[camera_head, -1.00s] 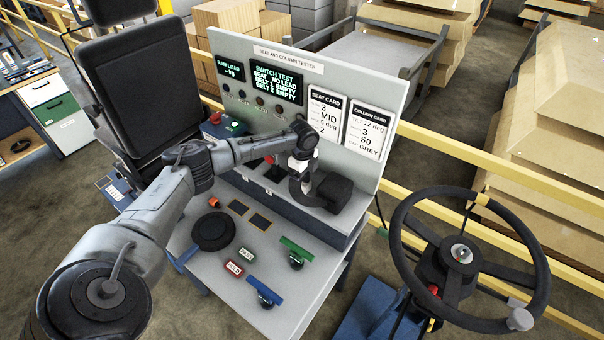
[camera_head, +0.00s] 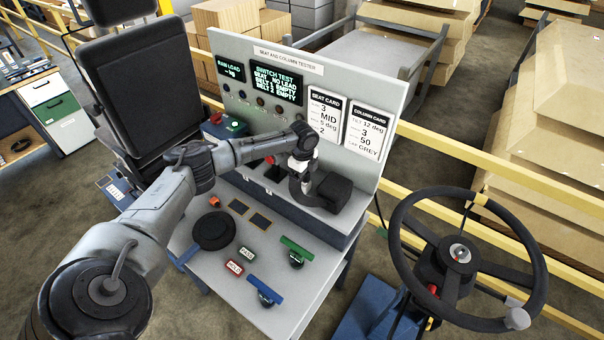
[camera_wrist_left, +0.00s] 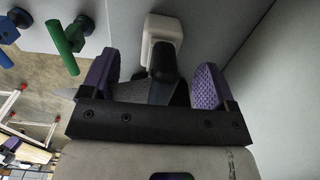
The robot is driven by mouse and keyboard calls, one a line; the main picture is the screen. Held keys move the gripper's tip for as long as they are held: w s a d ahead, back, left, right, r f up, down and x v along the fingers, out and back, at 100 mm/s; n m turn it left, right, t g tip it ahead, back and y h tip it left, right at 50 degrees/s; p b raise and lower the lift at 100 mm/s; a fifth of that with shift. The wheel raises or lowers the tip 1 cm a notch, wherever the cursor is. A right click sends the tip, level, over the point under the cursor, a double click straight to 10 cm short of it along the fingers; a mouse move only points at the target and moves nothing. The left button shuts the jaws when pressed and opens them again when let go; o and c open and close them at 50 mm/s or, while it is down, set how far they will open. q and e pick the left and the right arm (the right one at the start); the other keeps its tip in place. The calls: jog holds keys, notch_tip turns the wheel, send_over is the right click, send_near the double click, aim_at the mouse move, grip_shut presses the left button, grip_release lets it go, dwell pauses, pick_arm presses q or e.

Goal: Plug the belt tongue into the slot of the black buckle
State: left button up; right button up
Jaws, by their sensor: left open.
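My left gripper (camera_wrist_left: 154,78) is open, with its two purple fingertips spread apart in the left wrist view. A black piece (camera_wrist_left: 162,60) stands between the fingertips, in front of a white block (camera_wrist_left: 163,28). Gaps show on both sides of it. I cannot tell whether it is the belt tongue or a buckle. A grey textured strip (camera_wrist_left: 130,91) lies beside it. In the head view my left wrist is over the tester's back ledge (camera_head: 285,217), and the fingertips cannot be made out. A red part (camera_head: 269,160) shows behind the wrist. The buckle slot is not visible.
The tester panel (camera_head: 228,125) rises behind the ledge; its screen (camera_head: 276,84) reads belts empty. Green (camera_head: 296,247) and blue (camera_head: 264,290) handles and a black disc (camera_head: 213,231) are on the front table. A steering wheel (camera_head: 400,225) stands at right, a black seat (camera_head: 125,90) at left.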

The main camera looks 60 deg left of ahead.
pick_arm(q)
jog(key=c, duration=0.6)
grip_shut()
jog(key=shift+r, duration=0.2)
dwell(0.3)
jog(key=shift+r+p, duration=1.4)
jog(key=shift+p, duration=0.35)
jog(key=shift+r+p, duration=1)
jog(key=shift+p, duration=0.1)
jog(key=shift+r+p, duration=0.4)
jog(key=shift+p, duration=0.05)
